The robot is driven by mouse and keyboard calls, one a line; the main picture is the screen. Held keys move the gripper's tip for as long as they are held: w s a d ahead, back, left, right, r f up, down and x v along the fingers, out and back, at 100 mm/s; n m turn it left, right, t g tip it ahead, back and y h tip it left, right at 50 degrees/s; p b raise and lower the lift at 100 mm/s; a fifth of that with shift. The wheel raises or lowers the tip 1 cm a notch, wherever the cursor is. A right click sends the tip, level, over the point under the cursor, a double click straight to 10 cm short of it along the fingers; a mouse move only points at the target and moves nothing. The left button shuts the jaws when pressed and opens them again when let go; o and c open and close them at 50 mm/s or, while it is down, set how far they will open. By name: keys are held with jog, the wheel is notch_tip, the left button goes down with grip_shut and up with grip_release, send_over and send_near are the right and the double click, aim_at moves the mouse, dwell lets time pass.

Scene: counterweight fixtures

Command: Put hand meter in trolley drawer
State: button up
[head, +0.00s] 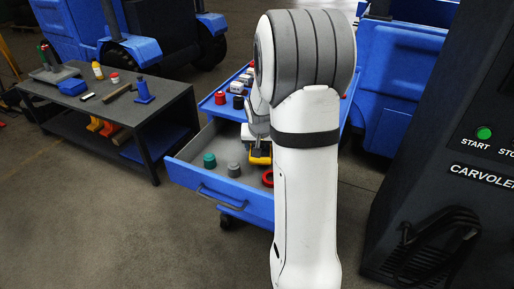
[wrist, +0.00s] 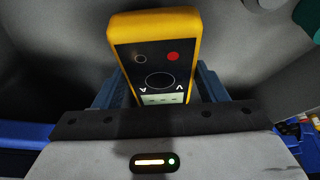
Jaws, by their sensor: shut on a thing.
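The hand meter (wrist: 155,55) is yellow with a black face, a red button and a small screen. In the wrist view it stands between the fingers of my gripper (wrist: 160,90), which is shut on it. In the head view the yellow hand meter (head: 260,157) shows low inside the open trolley drawer (head: 225,196), partly hidden by my arm. My gripper (head: 259,146) is over the drawer there. I cannot tell whether the meter touches the drawer floor.
The drawer also holds a green knob-like piece (head: 209,160), a grey one (head: 234,169) and a red ring (head: 267,178). Red and black pieces stand on the blue trolley top (head: 213,105). A dark workbench (head: 150,110) with tools is at left; a dark machine (head: 450,150) is at right.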

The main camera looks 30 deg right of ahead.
jog(key=shift+w+f, duration=0.85)
jog(key=shift+w, duration=0.15)
jog(key=shift+f+b, duration=0.2)
jog(key=shift+b, duration=0.1)
jog(key=o, duration=1.2)
jog(key=shift+s, duration=0.1)
jog(key=shift+r, duration=0.1)
